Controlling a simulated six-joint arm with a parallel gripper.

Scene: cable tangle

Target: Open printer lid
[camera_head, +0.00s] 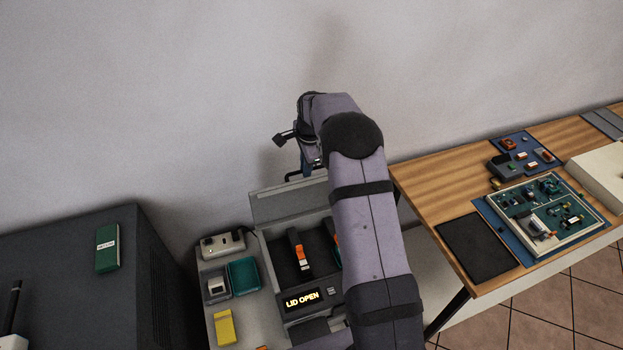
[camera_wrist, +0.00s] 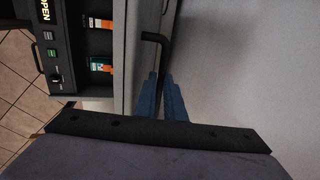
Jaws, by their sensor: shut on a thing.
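The printer (camera_head: 318,306) stands on a light bench at lower centre, and its lit display reads LID OPEN. Its grey lid (camera_head: 285,204) is raised and tilted back toward the wall. Inside, cartridges with orange labels (camera_head: 298,250) show, one partly hidden by my arm. My gripper (camera_head: 308,166) is at the lid's top edge, partly hidden by my wrist. The lid (camera_wrist: 146,60) and the printer front (camera_wrist: 50,45) also show there.
A dark cabinet (camera_head: 160,270) with a green box (camera_head: 107,248) stands at left. A teal tray (camera_head: 243,275) and yellow block (camera_head: 225,328) lie beside the printer. A wooden table (camera_head: 440,185) with a circuit board (camera_head: 540,208) stands at right. Wall is close behind the lid.

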